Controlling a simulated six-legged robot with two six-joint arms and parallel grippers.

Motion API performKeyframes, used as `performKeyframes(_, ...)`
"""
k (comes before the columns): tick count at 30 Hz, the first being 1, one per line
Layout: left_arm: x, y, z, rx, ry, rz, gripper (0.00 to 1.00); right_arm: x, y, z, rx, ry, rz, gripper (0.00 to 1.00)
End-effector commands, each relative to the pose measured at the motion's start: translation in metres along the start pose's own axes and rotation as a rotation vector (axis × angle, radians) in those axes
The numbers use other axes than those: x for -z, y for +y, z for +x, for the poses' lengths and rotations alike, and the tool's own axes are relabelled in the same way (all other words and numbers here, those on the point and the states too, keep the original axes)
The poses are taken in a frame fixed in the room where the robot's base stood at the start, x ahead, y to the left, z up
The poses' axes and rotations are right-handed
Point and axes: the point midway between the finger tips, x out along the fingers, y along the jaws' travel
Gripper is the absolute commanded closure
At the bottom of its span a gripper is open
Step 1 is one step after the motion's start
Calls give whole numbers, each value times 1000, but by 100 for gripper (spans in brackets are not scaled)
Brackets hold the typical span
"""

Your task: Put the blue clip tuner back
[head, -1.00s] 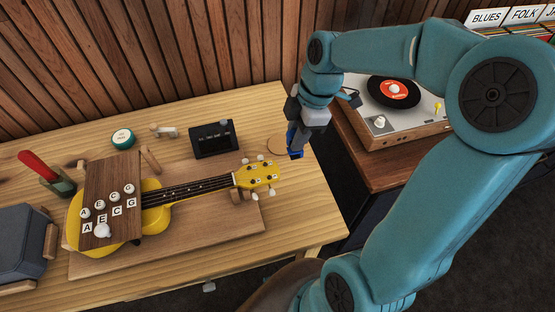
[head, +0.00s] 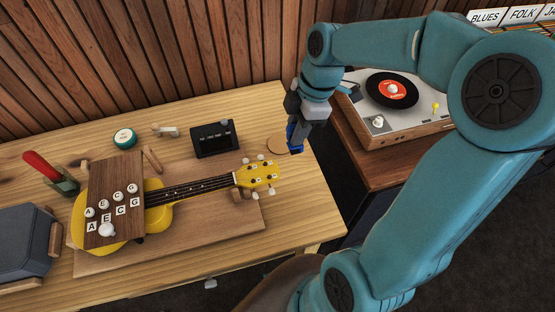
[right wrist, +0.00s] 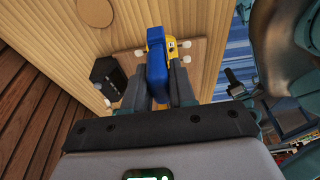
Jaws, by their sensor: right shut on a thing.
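My right gripper (head: 297,143) is above the right end of the wooden bench, near a round brown disc-like mark (head: 278,146) on the bench top. It is shut on the blue clip tuner (right wrist: 157,57), which stands between the two fingers in the right wrist view. In the head view only a small blue part of the tuner (head: 292,132) shows beside the fingers. The yellow ukulele (head: 158,218) lies on a wooden board, its headstock (head: 262,174) pointing right, just left of and below the gripper. My left gripper is not in view.
A black box with knobs (head: 216,139) stands behind the ukulele neck. A green round tin (head: 125,139) and a red-handled tool (head: 48,171) are further left. A record player (head: 395,125) stands on a separate cabinet at right.

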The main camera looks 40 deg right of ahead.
Motion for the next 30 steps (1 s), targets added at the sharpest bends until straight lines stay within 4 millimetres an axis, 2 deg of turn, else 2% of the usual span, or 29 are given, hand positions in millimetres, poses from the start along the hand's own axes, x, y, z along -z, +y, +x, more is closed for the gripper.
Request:
performKeyframes(2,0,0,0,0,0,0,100,0,-4,0,22,-2,0,100)
performKeyframes(5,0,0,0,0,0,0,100,-2,3,-16,21,-4,5,100)
performKeyframes(8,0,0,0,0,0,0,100,-2,23,-35,11,-5,10,100)
performKeyframes(12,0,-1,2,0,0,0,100,-1,62,-60,-3,-6,13,100)
performKeyframes(17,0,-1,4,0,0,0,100,3,104,-74,-16,-4,11,100)
performKeyframes(22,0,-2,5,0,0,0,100,9,136,-64,-25,-2,5,100)
performKeyframes(26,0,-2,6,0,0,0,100,8,136,-44,1,-4,1,100)
performKeyframes(30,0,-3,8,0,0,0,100,-1,135,-9,5,-4,1,100)
